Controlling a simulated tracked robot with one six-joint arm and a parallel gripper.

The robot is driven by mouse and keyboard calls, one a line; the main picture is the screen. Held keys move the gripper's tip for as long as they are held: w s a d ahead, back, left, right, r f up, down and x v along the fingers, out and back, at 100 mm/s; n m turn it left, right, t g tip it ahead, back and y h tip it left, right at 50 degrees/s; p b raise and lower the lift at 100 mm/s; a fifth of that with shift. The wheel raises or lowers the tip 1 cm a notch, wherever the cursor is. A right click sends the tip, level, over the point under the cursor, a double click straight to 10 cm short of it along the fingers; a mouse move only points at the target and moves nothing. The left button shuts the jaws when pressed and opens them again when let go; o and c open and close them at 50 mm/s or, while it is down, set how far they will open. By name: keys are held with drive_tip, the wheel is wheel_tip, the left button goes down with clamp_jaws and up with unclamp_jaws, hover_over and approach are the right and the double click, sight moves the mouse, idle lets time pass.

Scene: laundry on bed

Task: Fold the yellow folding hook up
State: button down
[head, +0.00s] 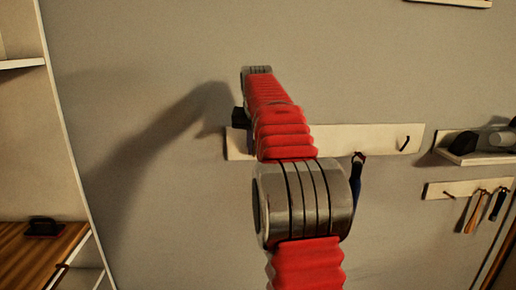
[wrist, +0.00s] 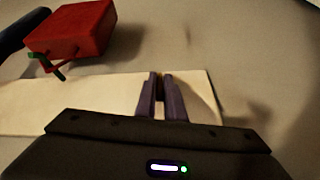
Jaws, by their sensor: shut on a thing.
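My gripper shows in the wrist view (wrist: 162,84) with its two purple fingers close together over the pale wall board (wrist: 70,103). A small yellowish bit, seemingly the yellow folding hook (wrist: 168,77), shows at the fingertips, and the fingers are shut on it. Most of the hook is hidden by the fingers, so its angle cannot be told. In the head view my gripper (head: 240,118) is a dark shape at the left end of the same board (head: 335,139), mostly behind my red arm. The hook cannot be made out there.
A dark hook (head: 404,143) is at the board's right end. A dark blue thing (head: 356,185) hangs left of it; a red block (wrist: 72,32) shows in the wrist view. A shelf (head: 475,155) and a lower tool rack (head: 455,189) are at right, a wooden surface (head: 30,258) at left.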

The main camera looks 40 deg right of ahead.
drive_tip(key=shift+s+f, duration=0.1)
drive_tip(key=shift+f, duration=0.15)
drive_tip(key=c, duration=1.9)
unclamp_jaws()
drive_tip(key=shift+r, duration=0.2)
drive_tip(key=shift+r, duration=0.1)
drive_tip(key=v, duration=1.3)
drive_tip(key=shift+s, duration=0.2)
drive_tip(key=shift+r, duration=0.15)
